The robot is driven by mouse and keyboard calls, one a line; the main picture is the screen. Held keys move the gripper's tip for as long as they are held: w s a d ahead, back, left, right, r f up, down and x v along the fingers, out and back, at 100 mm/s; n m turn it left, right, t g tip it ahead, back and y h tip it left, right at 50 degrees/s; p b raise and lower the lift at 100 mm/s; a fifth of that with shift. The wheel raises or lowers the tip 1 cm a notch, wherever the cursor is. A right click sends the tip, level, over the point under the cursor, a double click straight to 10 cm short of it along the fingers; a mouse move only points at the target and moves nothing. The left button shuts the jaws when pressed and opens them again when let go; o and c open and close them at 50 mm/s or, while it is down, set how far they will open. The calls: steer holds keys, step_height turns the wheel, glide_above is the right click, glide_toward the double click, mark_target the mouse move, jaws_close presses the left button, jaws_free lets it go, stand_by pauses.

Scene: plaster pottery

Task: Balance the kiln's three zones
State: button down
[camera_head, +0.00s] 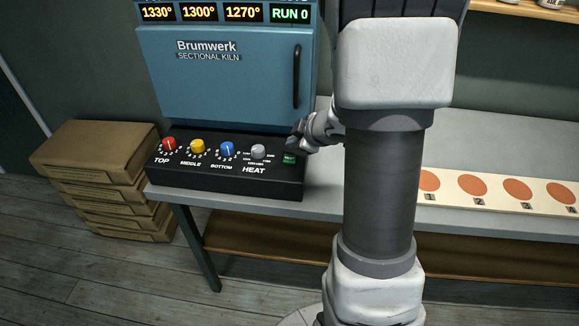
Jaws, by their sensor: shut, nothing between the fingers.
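The blue kiln (220,85), marked Brumwerk Sectional Kiln, stands on the bench with its door shut. Its displays read 1330°, 1300°, 1270° (243,13) and RUN 0 (290,14). On the black control panel (225,180) are a red TOP knob (168,144), a yellow MIDDLE knob (197,146), a blue BOTTOM knob (227,149) and a grey HEAT selector (258,151). A small green button (289,159) sits at the panel's right end. My gripper (294,143) is shut and empty, just above the button; I cannot tell whether it touches it.
My arm hides part of the bench (480,150). A pale strip (553,209) with numbered orange discs lies on the bench at right. Stacked brown boxes (92,152) stand on the floor at left. A shelf (520,9) with jars is at upper right.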

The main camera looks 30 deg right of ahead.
mark_target(287, 154)
steer(key=shift+f+b, duration=0.55)
steer(key=shift+f, duration=0.7)
stand_by(1.0)
steer(key=shift+f, duration=0.4)
steer(key=shift+f+b, duration=0.4)
steer(key=shift+b, duration=0.1)
stand_by(0.4)
steer(key=shift+r, duration=0.1)
steer(key=shift+r+p, duration=0.75)
steer(key=shift+p, duration=0.15)
step_height(287, 154, up, 5)
steer(key=p, duration=0.5)
stand_by(0.5)
